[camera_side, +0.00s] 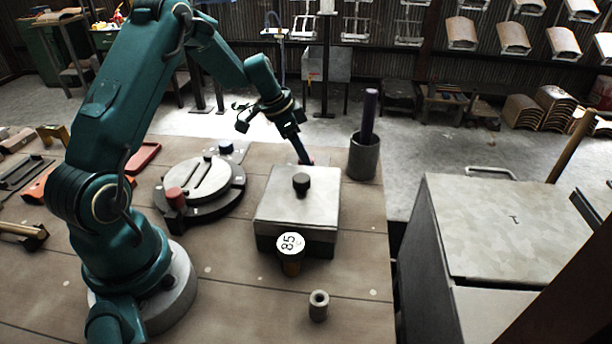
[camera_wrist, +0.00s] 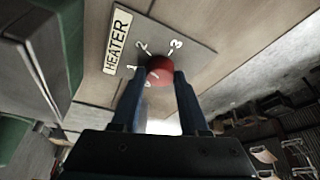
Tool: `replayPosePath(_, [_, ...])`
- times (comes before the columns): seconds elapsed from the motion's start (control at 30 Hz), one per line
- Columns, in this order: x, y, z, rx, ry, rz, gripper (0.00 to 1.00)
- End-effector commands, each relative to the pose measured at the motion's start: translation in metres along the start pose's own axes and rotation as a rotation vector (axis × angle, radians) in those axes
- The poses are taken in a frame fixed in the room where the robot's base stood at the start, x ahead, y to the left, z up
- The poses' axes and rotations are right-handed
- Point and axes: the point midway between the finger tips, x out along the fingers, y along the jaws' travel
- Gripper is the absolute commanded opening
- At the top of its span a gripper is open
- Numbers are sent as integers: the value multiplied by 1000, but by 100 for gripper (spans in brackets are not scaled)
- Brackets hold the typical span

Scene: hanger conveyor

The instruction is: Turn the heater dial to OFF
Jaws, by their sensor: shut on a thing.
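The heater dial (camera_wrist: 160,67) is a round red knob on a grey plate (camera_wrist: 188,38) in the wrist view. The plate carries a HEATER label (camera_wrist: 118,40) and white marks, of which 1, 2 and 3 can be read. My gripper (camera_wrist: 158,84) is shut on the dial, with one dark blue finger on each side. An OFF mark cannot be made out, and I cannot tell which mark the dial points to. In the side view my gripper (camera_side: 306,160) reaches down behind the metal box, which hides most of the dial and plate.
The metal box (camera_side: 298,200) with a black knob stands in front of my gripper. A round fixture (camera_side: 200,187) is to the left, and a cup (camera_side: 363,158) holding a purple rod is to the right. An 85 °C gauge (camera_side: 290,245) sits in front.

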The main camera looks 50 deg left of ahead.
Motion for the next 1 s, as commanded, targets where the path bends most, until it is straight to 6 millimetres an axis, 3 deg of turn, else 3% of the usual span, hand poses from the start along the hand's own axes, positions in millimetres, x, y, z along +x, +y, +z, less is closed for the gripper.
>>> replayPosePath(1.0, [0,4,-3,-714,4,-301,0])
